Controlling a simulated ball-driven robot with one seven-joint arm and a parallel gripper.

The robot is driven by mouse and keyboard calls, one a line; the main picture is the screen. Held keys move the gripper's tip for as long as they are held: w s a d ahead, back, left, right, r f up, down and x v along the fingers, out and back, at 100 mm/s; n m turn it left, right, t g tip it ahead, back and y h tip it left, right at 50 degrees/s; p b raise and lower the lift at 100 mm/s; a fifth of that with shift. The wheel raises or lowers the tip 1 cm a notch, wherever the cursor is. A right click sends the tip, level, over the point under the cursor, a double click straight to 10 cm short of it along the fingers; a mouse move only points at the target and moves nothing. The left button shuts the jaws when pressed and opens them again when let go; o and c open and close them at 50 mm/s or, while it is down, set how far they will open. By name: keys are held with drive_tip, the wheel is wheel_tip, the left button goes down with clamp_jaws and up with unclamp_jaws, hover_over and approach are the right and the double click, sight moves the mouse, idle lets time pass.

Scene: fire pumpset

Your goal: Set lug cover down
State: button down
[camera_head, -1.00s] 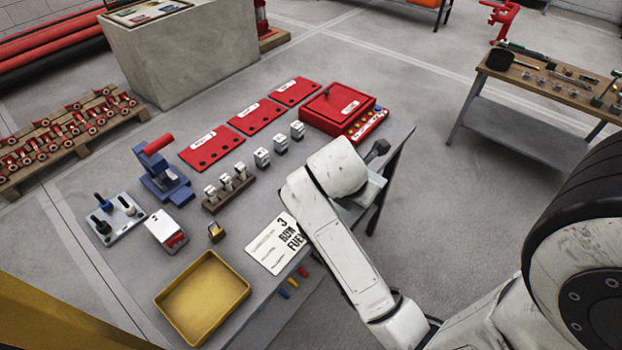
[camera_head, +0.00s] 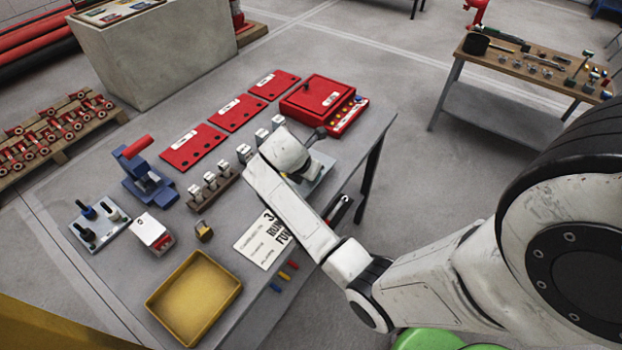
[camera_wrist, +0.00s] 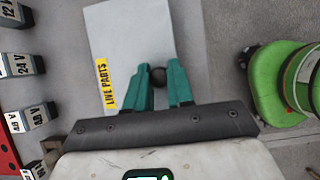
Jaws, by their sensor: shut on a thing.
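The lug cover, a pale flat plate (camera_wrist: 125,40) with a yellow "LIVE PARTS" label and a dark round knob, is in the wrist view. My gripper (camera_wrist: 160,78) has its two teal fingers shut on the knob, with the plate spreading out beyond them. In the head view a pale part of the plate (camera_head: 322,172) shows beside my wrist, near the right edge of the grey table (camera_head: 215,262). My wrist hides the fingers there. I cannot tell whether the plate touches the table.
Labelled grey blocks (camera_wrist: 22,65) stand left of the plate. The red box (camera_head: 322,98) lies behind my wrist, and a white printed card (camera_head: 262,240) in front. A yellow tray (camera_head: 195,297), a padlock (camera_head: 204,231) and a blue clamp (camera_head: 145,178) are farther left.

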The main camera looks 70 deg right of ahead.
drive_tip(key=shift+f, duration=1.45)
drive_tip(key=c, duration=1)
unclamp_jaws()
drive_tip(key=v, duration=1.2)
drive_tip(key=shift+s+a+f+m+t+y, duration=0.4)
drive_tip(key=shift+s+a+f+m+y, duration=0.7)
drive_tip(key=shift+s+a+m, duration=1.9)
drive_tip(key=shift+s+a+f+m+t+y, duration=0.6)
drive_tip(key=shift+s+a+f+m, duration=1.3)
drive_tip(key=shift+a, duration=2.1)
drive_tip(key=shift+s+a+f+m+t+y, duration=0.2)
drive_tip(key=shift+s+a+f+m+y, duration=0.85)
drive_tip(key=shift+a+m, duration=2.25)
drive_tip(key=shift+s+a+r, duration=0.2)
drive_tip(key=shift+s+r, duration=0.2)
drive_tip(key=shift+s, duration=0.25)
